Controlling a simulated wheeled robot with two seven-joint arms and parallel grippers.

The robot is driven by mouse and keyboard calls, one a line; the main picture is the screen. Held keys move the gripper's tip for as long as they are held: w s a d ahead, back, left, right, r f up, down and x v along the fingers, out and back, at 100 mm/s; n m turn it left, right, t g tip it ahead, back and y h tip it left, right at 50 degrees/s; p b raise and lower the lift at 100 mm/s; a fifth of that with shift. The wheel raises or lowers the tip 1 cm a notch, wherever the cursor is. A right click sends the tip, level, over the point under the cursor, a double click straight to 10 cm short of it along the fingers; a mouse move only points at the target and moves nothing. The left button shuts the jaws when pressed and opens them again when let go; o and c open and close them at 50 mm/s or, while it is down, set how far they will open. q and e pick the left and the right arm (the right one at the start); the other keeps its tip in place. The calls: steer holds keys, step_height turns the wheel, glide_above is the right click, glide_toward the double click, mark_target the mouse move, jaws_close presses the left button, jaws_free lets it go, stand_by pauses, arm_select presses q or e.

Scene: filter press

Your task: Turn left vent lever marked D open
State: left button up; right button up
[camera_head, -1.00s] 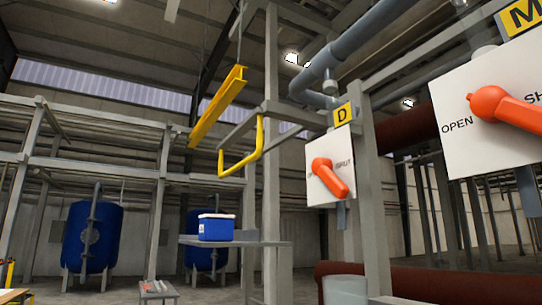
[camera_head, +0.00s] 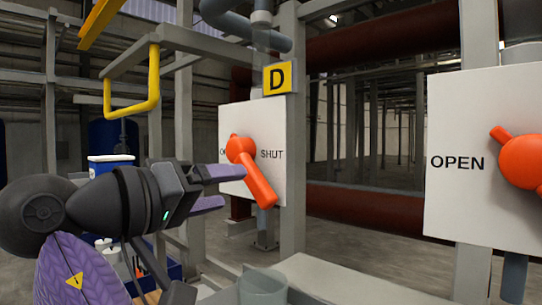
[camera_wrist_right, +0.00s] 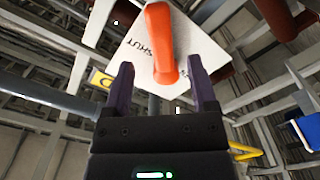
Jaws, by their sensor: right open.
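The vent lever marked D (camera_head: 250,170) is orange, on a white panel (camera_head: 236,115) under a yellow D sign (camera_head: 278,78). Its handle slants down and to the right, below the word SHUT; the left label is mostly hidden behind the lever. My right gripper (camera_head: 233,187) is open, its purple fingers pointing at the handle from the left, close to it. In the right wrist view the orange handle (camera_wrist_right: 160,40) shows between the two open fingers (camera_wrist_right: 160,63). Contact cannot be told. My left gripper is not in view.
A second white panel (camera_head: 455,205) with an orange lever (camera_head: 520,160) and the word OPEN is at the right. A yellow bent bar (camera_head: 130,108) hangs at upper left. A grey post (camera_head: 292,150) stands beside panel D.

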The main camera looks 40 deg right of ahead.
mark_target(252, 185)
steer(key=d, duration=0.1)
steer(key=d+p, duration=0.1)
steer(key=shift+w+d+r+p, duration=0.15)
steer(key=shift+d+r+p, duration=0.05)
steer(key=shift+d+p, duration=0.15)
steer(key=d, duration=0.2)
steer(key=d+p, duration=0.1)
steer(key=d, duration=0.2)
steer(key=shift+w+d+f+p, duration=0.2)
steer(key=shift+d+f+p, duration=0.05)
steer(key=shift+d+p, duration=0.1)
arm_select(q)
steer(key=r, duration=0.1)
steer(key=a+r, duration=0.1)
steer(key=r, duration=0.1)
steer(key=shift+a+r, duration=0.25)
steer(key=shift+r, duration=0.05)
arm_select(e)
steer(key=shift+a, duration=0.2)
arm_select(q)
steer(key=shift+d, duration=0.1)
arm_select(e)
steer(key=shift+d, duration=0.15)
jaws_close()
